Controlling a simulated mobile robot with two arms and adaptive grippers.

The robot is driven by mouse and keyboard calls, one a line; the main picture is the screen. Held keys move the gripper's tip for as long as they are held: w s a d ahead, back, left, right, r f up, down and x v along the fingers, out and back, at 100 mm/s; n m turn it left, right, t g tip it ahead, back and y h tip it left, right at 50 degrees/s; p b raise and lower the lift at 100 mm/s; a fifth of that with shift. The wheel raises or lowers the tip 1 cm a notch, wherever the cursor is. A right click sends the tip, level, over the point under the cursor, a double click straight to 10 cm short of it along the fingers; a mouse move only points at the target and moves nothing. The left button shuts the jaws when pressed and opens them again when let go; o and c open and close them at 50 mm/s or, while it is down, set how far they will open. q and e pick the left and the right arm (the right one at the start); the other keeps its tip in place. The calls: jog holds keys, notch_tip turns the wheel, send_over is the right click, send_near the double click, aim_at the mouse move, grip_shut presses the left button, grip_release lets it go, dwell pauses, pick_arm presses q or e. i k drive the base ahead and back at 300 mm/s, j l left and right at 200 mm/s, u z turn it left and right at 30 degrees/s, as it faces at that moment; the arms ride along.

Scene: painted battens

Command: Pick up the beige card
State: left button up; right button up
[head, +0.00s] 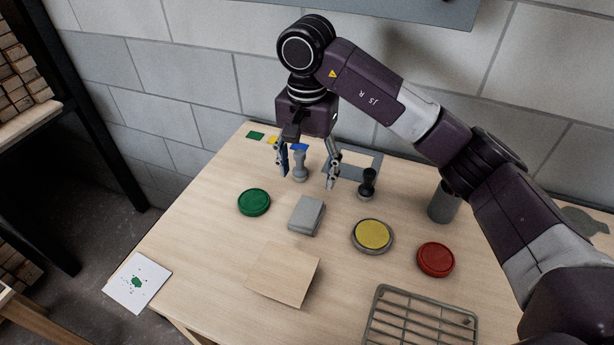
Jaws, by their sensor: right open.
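The beige card (283,275) lies flat near the front of the wooden table, slightly turned, with nothing on top of it. My right gripper (308,182) is open above the far part of the table, well behind the card. A grey stamp-like piece (299,166) shows between its fingers, and I cannot tell whether they touch it. My left gripper is not in view.
A grey block (306,215) stands just behind the card. A green round pad (254,202), a yellow pad (372,235) and a red pad (436,259) lie around it. A wire rack (422,325) is at front right. A dark stamp (368,183) and grey cylinder (443,203) stand farther back.

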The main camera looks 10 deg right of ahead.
aim_at(283, 274)
jog(key=k+j, duration=0.15)
jog(key=k, duration=0.35)
jog(key=k+j, duration=0.15)
jog(key=k, duration=0.35)
jog(key=k+j, duration=0.15)
jog(key=k, duration=0.3)
